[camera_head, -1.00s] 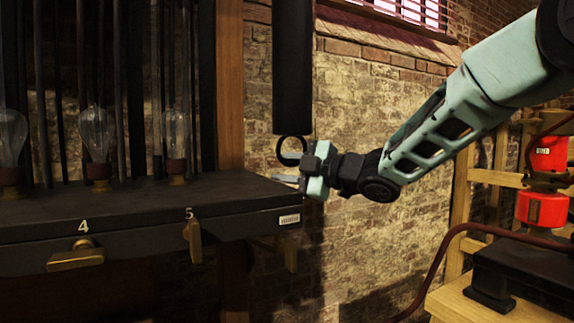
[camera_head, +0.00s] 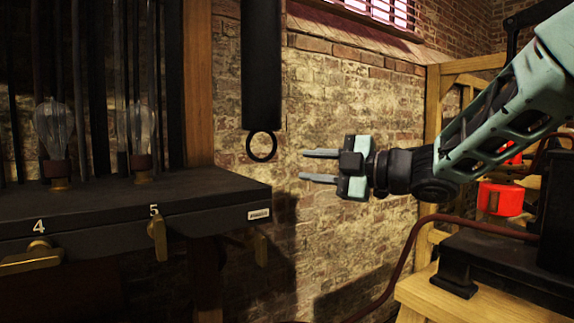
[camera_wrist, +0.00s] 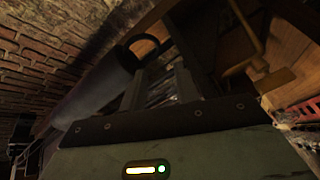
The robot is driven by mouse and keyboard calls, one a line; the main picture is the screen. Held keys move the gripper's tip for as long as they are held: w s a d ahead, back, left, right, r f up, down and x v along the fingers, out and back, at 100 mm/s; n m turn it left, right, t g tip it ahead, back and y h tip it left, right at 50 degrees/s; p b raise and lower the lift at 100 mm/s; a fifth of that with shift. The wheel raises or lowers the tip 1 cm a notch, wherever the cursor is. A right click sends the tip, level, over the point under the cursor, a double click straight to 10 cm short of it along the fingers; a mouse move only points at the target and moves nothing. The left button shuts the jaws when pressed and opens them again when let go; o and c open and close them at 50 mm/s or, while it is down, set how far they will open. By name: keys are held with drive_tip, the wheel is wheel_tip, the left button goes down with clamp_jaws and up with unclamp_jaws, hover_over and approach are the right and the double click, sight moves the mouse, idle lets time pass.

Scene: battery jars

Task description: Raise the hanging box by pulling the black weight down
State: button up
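The black weight (camera_head: 262,70) is a long dark cylinder hanging upright in front of the brick wall, with a black ring (camera_head: 262,146) at its lower end. In the wrist view the weight (camera_wrist: 92,88) slants at the left, and its ring (camera_wrist: 143,38) shows beyond my fingertips. My gripper (camera_head: 302,165) is open, its two fingers pointing left, a little to the right of the ring and slightly lower. It is apart from the ring and holds nothing. I cannot make out the hanging box in these views.
A dark bench (camera_head: 130,215) with numbered brass levers and glass bulbs (camera_head: 55,130) stands at the left, its corner just below the ring. A wooden frame with red parts (camera_head: 500,198) and a dark red hose (camera_head: 400,255) are at the right. Brick wall lies behind.

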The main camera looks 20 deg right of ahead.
drive_tip(key=v, duration=0.3)
drive_tip(key=shift+s+d, duration=0.2)
drive_tip(key=shift+s, duration=0.15)
